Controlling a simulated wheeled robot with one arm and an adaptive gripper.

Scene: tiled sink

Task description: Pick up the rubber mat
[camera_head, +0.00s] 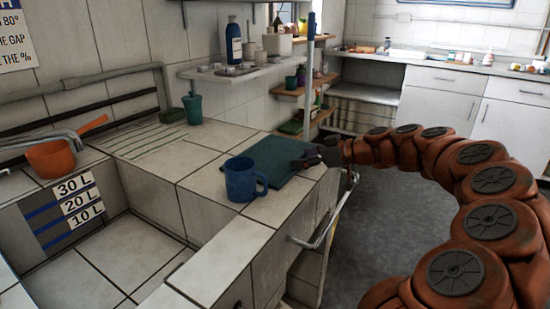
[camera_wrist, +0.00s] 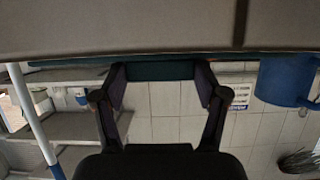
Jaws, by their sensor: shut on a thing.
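The dark green rubber mat (camera_head: 262,163) lies on the tiled counter, close to its right edge. My gripper (camera_head: 303,160) reaches in from the right and is shut on the mat's right edge. In the wrist view, my gripper's fingers (camera_wrist: 160,78) close on either side of a dark green strip of the mat (camera_wrist: 158,71). The mat looks flat on or very near the tiles; I cannot tell any gap beneath it.
A blue mug (camera_head: 241,181) stands at the mat's near left edge, and it also shows in the wrist view (camera_wrist: 284,82). A sunken tiled basin (camera_head: 100,262) is at the left with an orange pan (camera_head: 50,160). A metal rail (camera_head: 325,232) runs along the counter's front. Shelves (camera_head: 232,72) hang behind.

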